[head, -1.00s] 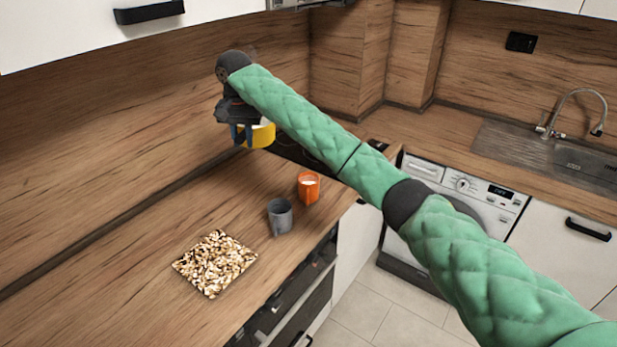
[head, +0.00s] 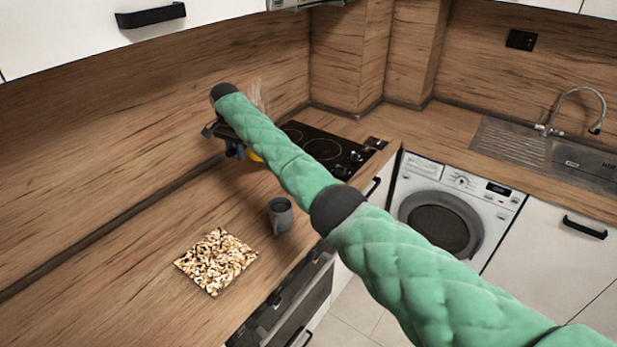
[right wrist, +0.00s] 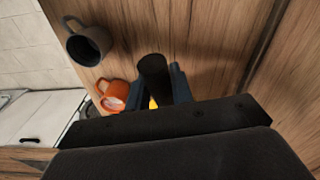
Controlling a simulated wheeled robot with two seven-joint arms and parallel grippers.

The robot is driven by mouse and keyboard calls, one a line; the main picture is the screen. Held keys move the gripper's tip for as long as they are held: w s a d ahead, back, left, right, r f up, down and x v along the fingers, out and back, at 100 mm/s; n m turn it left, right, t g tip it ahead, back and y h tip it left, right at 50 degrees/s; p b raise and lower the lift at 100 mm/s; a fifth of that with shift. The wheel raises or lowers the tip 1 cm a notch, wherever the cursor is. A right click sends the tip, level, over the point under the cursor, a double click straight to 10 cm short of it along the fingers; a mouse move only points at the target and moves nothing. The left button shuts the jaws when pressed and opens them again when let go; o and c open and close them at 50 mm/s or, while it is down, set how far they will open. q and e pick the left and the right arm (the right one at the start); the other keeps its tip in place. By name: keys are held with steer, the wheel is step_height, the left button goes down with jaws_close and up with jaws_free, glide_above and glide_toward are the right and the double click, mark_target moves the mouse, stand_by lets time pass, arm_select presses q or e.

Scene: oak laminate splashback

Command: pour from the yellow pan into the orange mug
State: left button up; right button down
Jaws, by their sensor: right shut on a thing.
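My right gripper (head: 232,147) is over the counter near the back wall, shut on the dark handle of the yellow pan (head: 255,156). Only a sliver of the pan shows in the head view, behind my arm. In the right wrist view the dark handle stands between the fingers (right wrist: 157,88), with a bit of yellow below it. The orange mug (right wrist: 113,96) stands upright on the counter just left of the fingers in that view; its inside looks pale. My arm hides this mug in the head view. My left gripper is not in view.
A grey mug (head: 280,215) stands on the counter and also shows in the right wrist view (right wrist: 90,46). A patterned square mat (head: 216,261) lies nearer. The black hob (head: 325,147) is beyond my arm. The splashback runs close behind the gripper.

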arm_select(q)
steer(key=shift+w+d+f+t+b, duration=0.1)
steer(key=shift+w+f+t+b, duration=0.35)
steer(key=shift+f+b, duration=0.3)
arm_select(e)
step_height(320, 180, down, 10)
steer(key=w+d+m, duration=0.1)
steer(key=d, duration=0.1)
steer(key=shift+d, duration=0.3)
